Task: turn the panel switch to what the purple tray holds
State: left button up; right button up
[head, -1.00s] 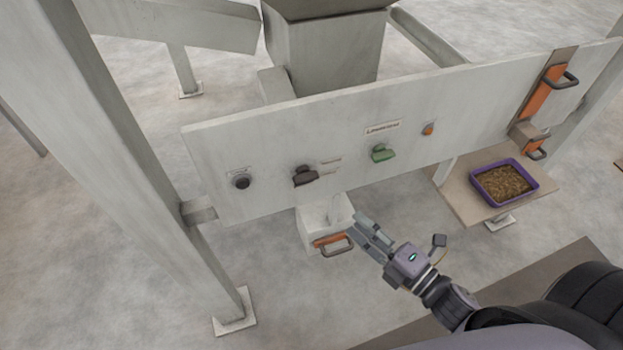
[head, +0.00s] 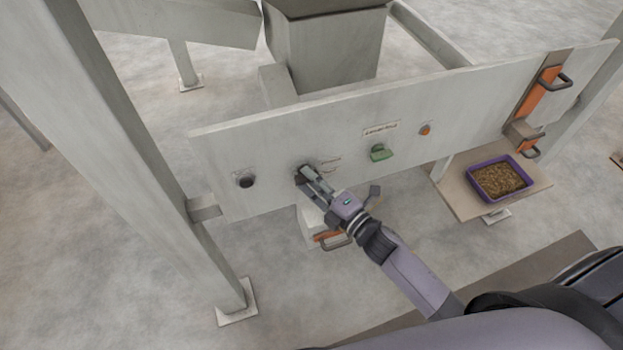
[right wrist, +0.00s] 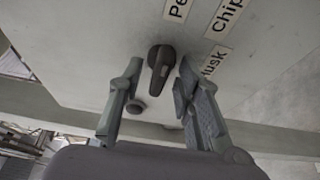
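The panel switch (right wrist: 160,66) is a dark lever knob on the pale panel (head: 230,150). Its narrow end points down in the right wrist view. Labels beside it read "Pe…" (right wrist: 178,9), cut off by the frame edge, "Chip" (right wrist: 228,14) and "Husk" (right wrist: 215,62). My right gripper (right wrist: 160,72) is open, with a finger on each side of the knob and visible gaps. In the head view it (head: 309,175) partly hides the switch. The purple tray (head: 491,200) holds loose brown, flaky-looking material; its exact kind is hard to tell. My left gripper is not in view.
A black round knob (head: 246,181) is left of the switch; a green knob (head: 380,153) and a small orange part (head: 425,130) are right. An orange-handled box (head: 327,236) sits below the panel. The tray rests on a small shelf (head: 462,200).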

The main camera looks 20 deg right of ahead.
jog(key=shift+c, duration=0.4)
jog(key=shift+r, duration=0.1)
grip_shut()
jog(key=shift+b, duration=0.3)
jog(key=shift+m+t+b, duration=0.9)
jog(key=shift+m+b, duration=0.6)
jog(key=shift+m, duration=0.8)
jog(key=shift+m+t+b, duration=0.9)
jog(key=shift+m+b, duration=0.6)
jog(key=shift+m, duration=0.8)
jog(key=shift+h, duration=0.4)
